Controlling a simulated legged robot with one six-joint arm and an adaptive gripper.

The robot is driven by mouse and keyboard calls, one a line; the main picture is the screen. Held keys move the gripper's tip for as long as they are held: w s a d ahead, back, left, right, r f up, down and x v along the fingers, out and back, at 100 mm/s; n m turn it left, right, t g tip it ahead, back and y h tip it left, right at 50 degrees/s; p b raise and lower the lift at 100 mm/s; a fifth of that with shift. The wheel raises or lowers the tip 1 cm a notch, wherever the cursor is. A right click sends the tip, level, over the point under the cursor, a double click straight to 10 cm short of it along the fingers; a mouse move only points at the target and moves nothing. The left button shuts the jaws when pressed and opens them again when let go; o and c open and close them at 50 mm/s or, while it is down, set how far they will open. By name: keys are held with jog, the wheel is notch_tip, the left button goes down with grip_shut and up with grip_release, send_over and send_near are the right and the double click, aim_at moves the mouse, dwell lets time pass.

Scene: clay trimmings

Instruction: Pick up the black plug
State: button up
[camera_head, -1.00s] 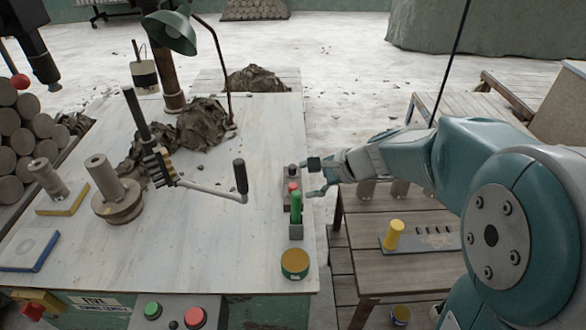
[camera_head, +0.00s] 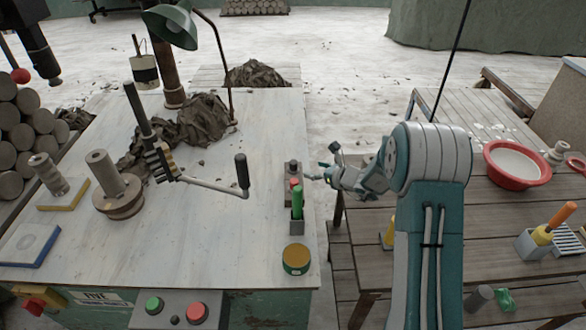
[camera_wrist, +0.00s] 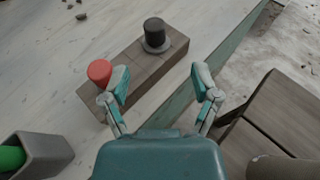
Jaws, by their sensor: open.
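The black plug (camera_wrist: 154,34) stands upright at the far end of a grey-brown block (camera_wrist: 140,62) in the wrist view. A red plug (camera_wrist: 99,72) stands at the block's near end, close to my left finger. My gripper (camera_wrist: 161,72) is open and empty, its fingers spread on the near side of the black plug and apart from it. In the head view my gripper (camera_head: 312,164) is at the table's right edge, beside the block (camera_head: 293,168).
A green-handled item (camera_head: 297,200) stands in a grey holder (camera_head: 297,226) near the block. A round tin (camera_head: 296,259) and a crank handle (camera_head: 241,172) are on the white table (camera_head: 220,245). A slatted wooden table (camera_head: 500,220) with a red bowl (camera_head: 517,165) stands right.

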aim_at(293, 166)
jog(key=x, duration=0.3)
jog(key=shift+w+a+f, duration=0.2)
jog(key=shift+a, duration=0.1)
jog(key=shift+s+x, duration=0.2)
jog(key=shift+x, duration=2.55)
jog(key=shift+a+f, duration=0.1)
jog(key=shift+a, duration=0.05)
grip_shut()
